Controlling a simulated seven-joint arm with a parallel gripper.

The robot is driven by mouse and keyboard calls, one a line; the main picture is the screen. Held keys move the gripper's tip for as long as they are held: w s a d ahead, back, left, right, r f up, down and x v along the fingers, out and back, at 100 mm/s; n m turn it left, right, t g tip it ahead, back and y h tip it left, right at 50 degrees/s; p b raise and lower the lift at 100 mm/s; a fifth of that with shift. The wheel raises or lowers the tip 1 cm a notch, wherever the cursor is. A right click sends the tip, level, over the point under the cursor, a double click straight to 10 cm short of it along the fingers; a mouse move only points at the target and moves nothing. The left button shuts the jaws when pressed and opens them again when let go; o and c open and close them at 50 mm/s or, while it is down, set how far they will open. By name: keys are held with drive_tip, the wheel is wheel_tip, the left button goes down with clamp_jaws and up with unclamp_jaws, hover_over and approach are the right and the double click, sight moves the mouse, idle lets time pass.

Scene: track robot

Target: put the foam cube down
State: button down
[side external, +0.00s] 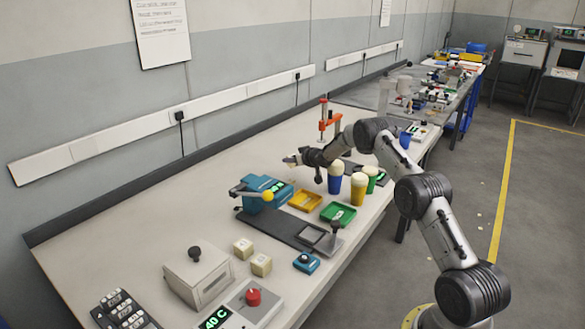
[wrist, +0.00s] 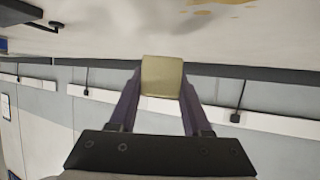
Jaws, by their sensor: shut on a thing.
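My gripper (side external: 291,160) is near the middle of the workbench, towards the wall side, above the bench top. In the wrist view my gripper (wrist: 161,85) is shut on the foam cube (wrist: 162,75), a plain beige block between the two dark fingertips. The bench top (wrist: 110,40) shows beyond the cube in that view. In the side view the held cube is too small to make out clearly. I cannot tell the exact gap between cube and bench.
Blue (side external: 335,183), yellow (side external: 358,192) and green (side external: 371,182) cups stand close by my arm. A yellow tray (side external: 305,208), a green tray (side external: 338,222) and a teal machine (side external: 262,203) are in front. Two pale cubes (side external: 243,248) (side external: 261,265) sit nearer.

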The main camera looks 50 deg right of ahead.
sight(293, 174)
drive_tip(key=shift+w+f, duration=0.15)
drive_tip(key=shift+f, duration=0.15)
drive_tip(key=shift+d+f, duration=0.1)
drive_tip(key=shift+f, duration=1.4)
drive_tip(key=shift+f, duration=0.15)
drive_tip(key=shift+c, duration=1.8)
unclamp_jaws()
